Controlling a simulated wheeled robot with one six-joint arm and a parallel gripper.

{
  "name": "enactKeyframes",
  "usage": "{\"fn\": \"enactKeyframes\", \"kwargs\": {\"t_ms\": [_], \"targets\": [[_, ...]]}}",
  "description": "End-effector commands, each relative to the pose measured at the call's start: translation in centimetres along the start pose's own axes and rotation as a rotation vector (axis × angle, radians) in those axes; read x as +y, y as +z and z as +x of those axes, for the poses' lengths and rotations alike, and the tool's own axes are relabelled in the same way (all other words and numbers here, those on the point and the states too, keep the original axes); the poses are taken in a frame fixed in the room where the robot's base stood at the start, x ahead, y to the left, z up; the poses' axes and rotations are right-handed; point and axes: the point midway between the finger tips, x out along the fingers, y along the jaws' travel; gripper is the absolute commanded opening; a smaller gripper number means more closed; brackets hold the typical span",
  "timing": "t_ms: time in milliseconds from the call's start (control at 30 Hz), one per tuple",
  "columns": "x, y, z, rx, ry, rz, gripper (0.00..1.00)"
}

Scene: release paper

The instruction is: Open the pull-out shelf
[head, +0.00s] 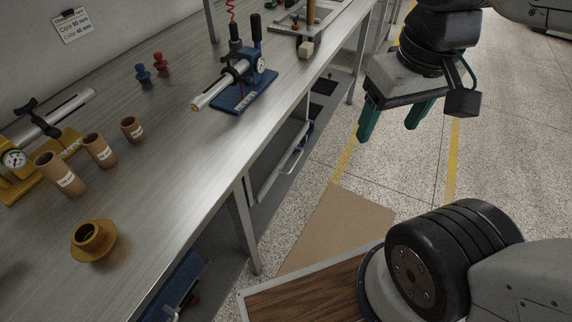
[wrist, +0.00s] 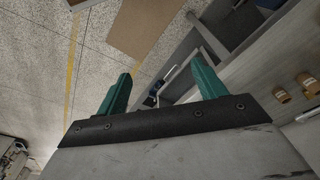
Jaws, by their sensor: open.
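Under the metal workbench, a grey pull-out shelf (head: 268,170) with a pale bar handle (head: 292,163) shows in the head view. It looks shut or nearly so; I cannot tell exactly. My gripper (head: 388,131) is at the upper right, over the open floor, to the right of the handle and apart from it. Its two green fingers are spread, with nothing between them. In the wrist view, my gripper (wrist: 163,80) points toward the bench's underside, and a pale bar, probably the handle (wrist: 170,74), shows between and beyond the fingers.
The workbench (head: 185,165) carries a blue clamp device (head: 245,92), cardboard tubes (head: 100,150) and a brown flanged piece (head: 93,240). A bench leg (head: 243,220) stands near the shelf. A brown board (head: 338,225) lies on the floor. The speckled floor at right is mostly clear.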

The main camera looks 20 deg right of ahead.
Motion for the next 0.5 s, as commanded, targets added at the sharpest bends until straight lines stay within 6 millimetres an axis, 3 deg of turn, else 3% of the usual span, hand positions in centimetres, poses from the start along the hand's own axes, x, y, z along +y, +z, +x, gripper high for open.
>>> {"fn": "enactKeyframes", "kwargs": {"t_ms": [33,133,500], "targets": [[0.2,-0.1,0.4,-0.022,0.001,0.009,0.56],[0.7,-0.5,1.8,-0.093,0.002,0.033,0.30],[1.0,-4.9,8.3,-0.431,-0.141,0.205,0.30]]}}
